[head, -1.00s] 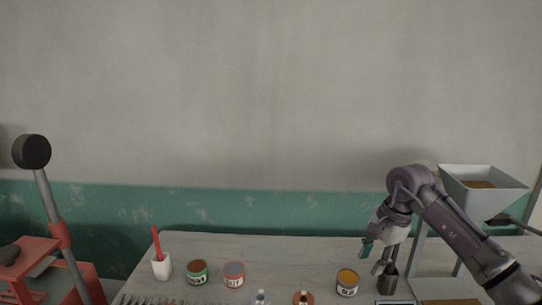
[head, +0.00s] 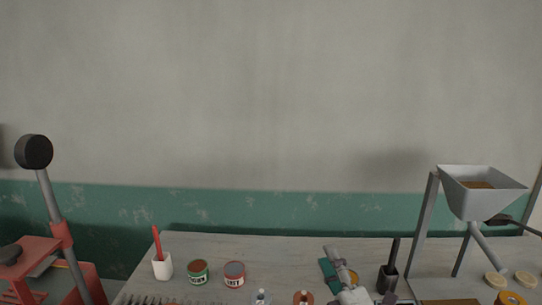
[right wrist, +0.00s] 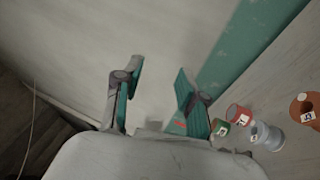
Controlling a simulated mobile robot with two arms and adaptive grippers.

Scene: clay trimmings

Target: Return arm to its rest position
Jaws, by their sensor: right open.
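My right gripper (head: 335,266) is low in the head view, over the workbench (head: 290,247). It partly covers a yellow-topped can (head: 353,277) behind it. In the right wrist view its two teal-padded fingers (right wrist: 157,88) stand well apart, with nothing between them. My left gripper is not in view.
A dark holder with an upright black handle (head: 388,277) stands just right of my gripper. A hopper on legs (head: 483,195) stands farther right. Green (head: 198,272) and red-labelled (head: 234,274) cans and a white cup (head: 162,266) are left. A red lever machine (head: 62,237) is far left.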

